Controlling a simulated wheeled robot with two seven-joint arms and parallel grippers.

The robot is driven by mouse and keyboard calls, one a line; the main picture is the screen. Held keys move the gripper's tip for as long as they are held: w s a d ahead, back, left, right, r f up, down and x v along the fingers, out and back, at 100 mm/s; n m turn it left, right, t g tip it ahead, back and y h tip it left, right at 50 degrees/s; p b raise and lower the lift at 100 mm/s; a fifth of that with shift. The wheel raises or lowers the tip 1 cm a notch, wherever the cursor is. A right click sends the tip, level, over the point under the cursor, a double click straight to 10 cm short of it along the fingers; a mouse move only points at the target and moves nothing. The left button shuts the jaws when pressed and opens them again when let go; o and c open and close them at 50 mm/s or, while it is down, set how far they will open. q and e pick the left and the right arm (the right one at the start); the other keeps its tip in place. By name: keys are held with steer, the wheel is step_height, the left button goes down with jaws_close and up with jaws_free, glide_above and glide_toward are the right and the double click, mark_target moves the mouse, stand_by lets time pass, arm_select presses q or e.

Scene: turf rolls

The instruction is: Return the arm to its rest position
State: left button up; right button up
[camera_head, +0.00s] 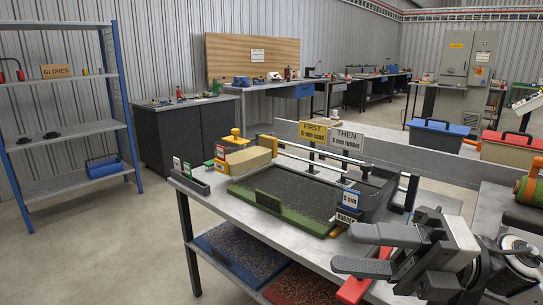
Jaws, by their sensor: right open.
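My right gripper (362,250) is at the lower right of the head view, above the front right of the grey workbench (215,200). Its two dark fingers point left and stand apart, with nothing visible between them. A dark tray with a green front edge (290,219) lies on the bench left of the gripper, filled with dark granules. A small block with a "5 mm" label (349,198) and a "RUBBER" label (346,218) stand just beyond the fingers. My left gripper is not in view.
A yellow sign (313,132) and a grey sign (346,140) stand behind the tray. A sand-coloured block (247,160) sits at the tray's back left. A green roll (530,190) lies at the right edge. Blue (438,138) and red (513,149) toolboxes stand behind. Floor at left is clear.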

steer(key=w+d+f+m+t+h, duration=0.2)
steer(key=f+m+t+h, duration=0.55)
steer(key=m, duration=0.75)
steer(key=w+d+f+m+t+h, duration=0.25)
steer(key=f+m+t+h, duration=0.25)
steer(key=f+m+t, duration=0.7)
steer(key=s+a+f+m+g+h, duration=0.1)
steer(key=s+f+m+g+h, duration=0.1)
steer(key=s+f+m+g, duration=0.3)
steer(key=s+a+f+m+g+h, duration=0.1)
steer(key=s+f+m+g, duration=0.4)
steer(key=f, duration=0.6)
steer(key=shift+s+a+f+h, duration=0.15)
steer(key=shift+s+a+h, duration=0.15)
steer(key=shift+s, duration=0.25)
